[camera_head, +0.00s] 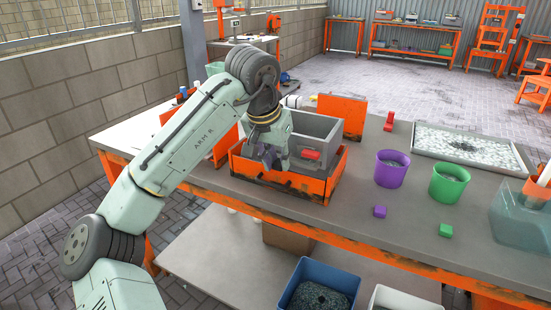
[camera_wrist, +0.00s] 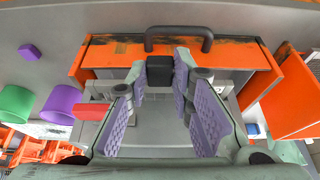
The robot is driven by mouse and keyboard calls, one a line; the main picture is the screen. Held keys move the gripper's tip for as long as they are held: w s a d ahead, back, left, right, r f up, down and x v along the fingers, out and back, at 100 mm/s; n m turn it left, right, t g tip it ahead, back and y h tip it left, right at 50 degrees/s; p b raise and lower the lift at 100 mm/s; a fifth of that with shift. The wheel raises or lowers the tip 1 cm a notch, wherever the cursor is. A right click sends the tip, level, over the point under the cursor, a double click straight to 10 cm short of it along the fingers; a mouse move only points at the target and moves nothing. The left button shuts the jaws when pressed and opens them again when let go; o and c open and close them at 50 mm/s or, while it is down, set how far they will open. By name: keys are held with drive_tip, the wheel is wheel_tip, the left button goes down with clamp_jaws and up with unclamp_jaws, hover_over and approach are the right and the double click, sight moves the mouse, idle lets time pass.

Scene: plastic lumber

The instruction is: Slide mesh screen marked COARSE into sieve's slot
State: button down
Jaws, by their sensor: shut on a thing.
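My gripper (camera_head: 274,160) points down inside the front of an orange box-like frame (camera_head: 275,181), which I take to be the sieve. In the wrist view my gripper (camera_wrist: 159,72) has its purple-padded fingers shut on a small black block (camera_wrist: 159,71). The block sits close to the frame's orange front (camera_wrist: 110,56), which carries a dark bar handle (camera_wrist: 180,33). I cannot tell whether the block belongs to the mesh screen. No COARSE marking is readable, and the slot and mesh are hidden by my fingers or too small to tell.
A grey bin (camera_head: 318,127) with a red piece (camera_head: 310,154) stands in the orange frame. An orange panel (camera_head: 343,116) stands behind it. To the right are purple (camera_head: 390,174) and green (camera_head: 448,188) buckets, two small cubes and a shallow tray (camera_head: 470,134). The bench front is mostly clear.

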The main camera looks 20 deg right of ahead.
drive_tip(key=shift+w+d+p, duration=0.8)
drive_tip(key=shift+w+d, duration=0.05)
drive_tip(key=shift+d, duration=0.25)
drive_tip(key=c, duration=1.3)
unclamp_jaws()
drive_tip(key=shift+r, duration=0.1)
drive_tip(key=v, duration=1.1)
drive_tip(key=shift+s+a+r, duration=0.1)
drive_tip(key=shift+a+r, duration=0.15)
drive_tip(key=shift+r, duration=0.1)
drive_tip(key=shift+c, duration=0.6)
